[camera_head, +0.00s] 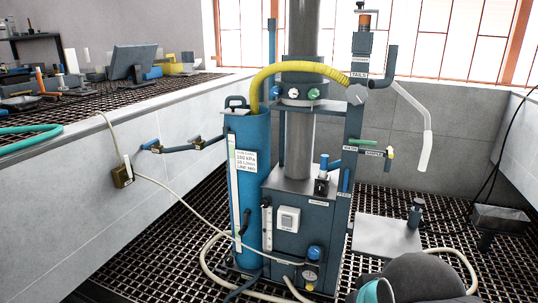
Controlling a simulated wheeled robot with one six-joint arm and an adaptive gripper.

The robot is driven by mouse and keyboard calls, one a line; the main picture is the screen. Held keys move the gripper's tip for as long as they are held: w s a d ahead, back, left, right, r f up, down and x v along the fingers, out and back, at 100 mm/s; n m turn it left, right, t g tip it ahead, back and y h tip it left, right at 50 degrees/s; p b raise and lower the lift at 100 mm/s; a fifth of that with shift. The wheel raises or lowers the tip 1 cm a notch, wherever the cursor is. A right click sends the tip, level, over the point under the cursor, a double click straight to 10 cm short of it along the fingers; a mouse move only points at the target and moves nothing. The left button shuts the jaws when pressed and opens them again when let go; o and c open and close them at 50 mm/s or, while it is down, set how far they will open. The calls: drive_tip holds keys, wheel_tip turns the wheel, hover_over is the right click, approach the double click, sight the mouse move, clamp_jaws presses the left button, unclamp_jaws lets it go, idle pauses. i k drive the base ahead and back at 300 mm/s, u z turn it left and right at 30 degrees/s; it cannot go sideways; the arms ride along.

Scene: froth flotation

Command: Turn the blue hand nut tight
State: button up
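The flotation machine (290,235) stands on the grated floor in the head view. Several small blue parts show on it, and I cannot tell for certain which is the hand nut. One is a round blue knob (315,252) above a small gauge, low on the front of the machine. Another is a small blue top (324,161) on a black fitting on the upper deck. How tight either one is does not show. My arm's dark, rounded links with a teal band show at the bottom right, in front of the floor. My gripper's fingertips are not in view.
A tall blue cylinder (252,190) stands at the machine's left, with a yellow hose (290,68) arching from it. Pale hose (215,265) loops over the floor. A grey plate (385,235) lies at right. A cluttered bench (60,125) runs along the left.

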sight(276, 91)
drive_tip(key=z, duration=1.5)
drive_tip(key=k, duration=0.55)
drive_tip(key=u, duration=1.25)
drive_tip(key=i, duration=0.5)
